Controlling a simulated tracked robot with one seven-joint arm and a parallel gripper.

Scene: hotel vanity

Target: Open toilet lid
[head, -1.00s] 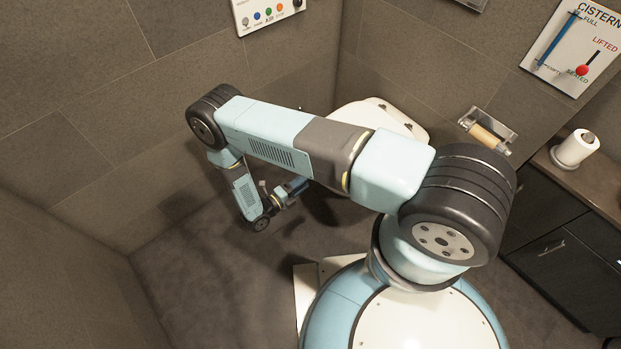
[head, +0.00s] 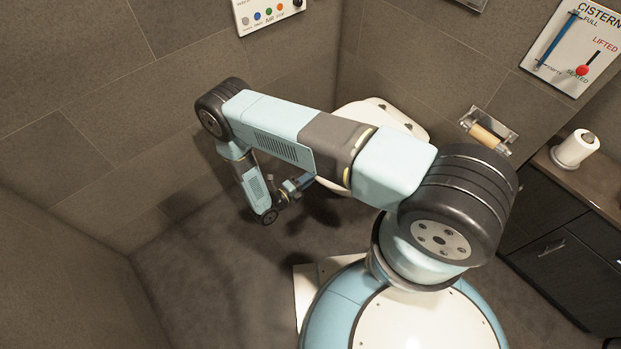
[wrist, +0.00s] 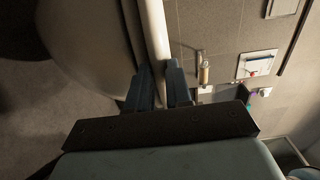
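The white toilet (head: 368,113) stands in the back corner in the head view, mostly hidden behind my arm. Its lid looks down, though most of it is covered. In the wrist view a large pale toilet surface (wrist: 85,35) fills the upper left. A white rim (wrist: 153,30), apparently the lid or seat edge, runs down toward my gripper (wrist: 160,88). The two dark blue fingers stand a little apart, with the rim in line with the narrow gap between them. I cannot tell whether they touch it. In the head view my gripper (head: 305,182) is at the toilet's front-left side.
A paper holder (head: 488,130) is on the wall right of the toilet. A dark vanity (head: 560,245) with a paper roll (head: 574,149) stands at the right. A button panel (head: 268,14) and a cistern sign (head: 575,45) are on the walls. The left floor is clear.

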